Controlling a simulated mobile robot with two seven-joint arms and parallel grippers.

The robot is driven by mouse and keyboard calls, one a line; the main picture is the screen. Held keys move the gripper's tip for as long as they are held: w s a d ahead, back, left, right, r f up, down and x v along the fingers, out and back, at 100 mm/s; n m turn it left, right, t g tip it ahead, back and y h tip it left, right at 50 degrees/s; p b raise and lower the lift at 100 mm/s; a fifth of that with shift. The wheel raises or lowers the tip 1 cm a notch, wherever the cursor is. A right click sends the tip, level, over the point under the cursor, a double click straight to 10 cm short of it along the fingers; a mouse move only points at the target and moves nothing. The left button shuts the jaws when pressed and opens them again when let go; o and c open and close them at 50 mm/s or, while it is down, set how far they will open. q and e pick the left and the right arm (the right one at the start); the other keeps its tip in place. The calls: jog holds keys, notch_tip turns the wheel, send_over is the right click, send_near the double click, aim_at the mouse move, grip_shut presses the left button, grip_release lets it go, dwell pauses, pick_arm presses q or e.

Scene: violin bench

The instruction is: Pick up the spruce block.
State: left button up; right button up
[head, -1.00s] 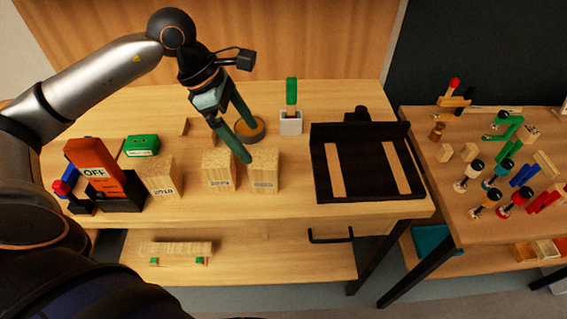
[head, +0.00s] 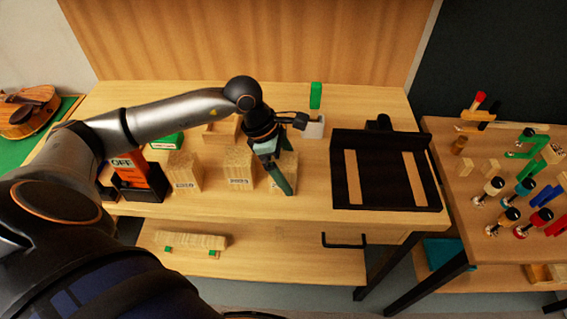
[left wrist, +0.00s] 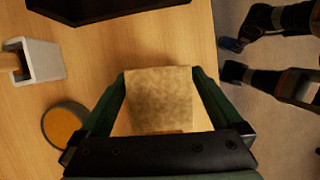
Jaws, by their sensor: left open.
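Three pale wooden blocks with labels stand in a row on the bench: a left one (head: 184,170), a middle one (head: 238,166) and a right one (head: 289,163). I cannot tell from the labels which is the spruce block. My left gripper (head: 284,182) is at the right block, pointing down, and hides much of it and its label. In the left wrist view a pale block (left wrist: 160,95) lies between the open fingers of the left gripper (left wrist: 160,74), one finger on each side. I cannot tell whether they touch it. My right gripper is not seen.
A black tray (head: 340,185) with two wooden strips is to the right. A grey holder (head: 314,128) with a green-handled tool stands behind, and a round orange-topped dish (left wrist: 64,125) is close by. An orange box (head: 140,170) marked OFF is at left. A long block (head: 190,240) lies on the lower shelf.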

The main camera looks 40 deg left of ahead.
pick_arm(q)
jog(key=shift+f, duration=0.2)
jog(key=c, duration=1.4)
jog(key=shift+r, duration=0.1)
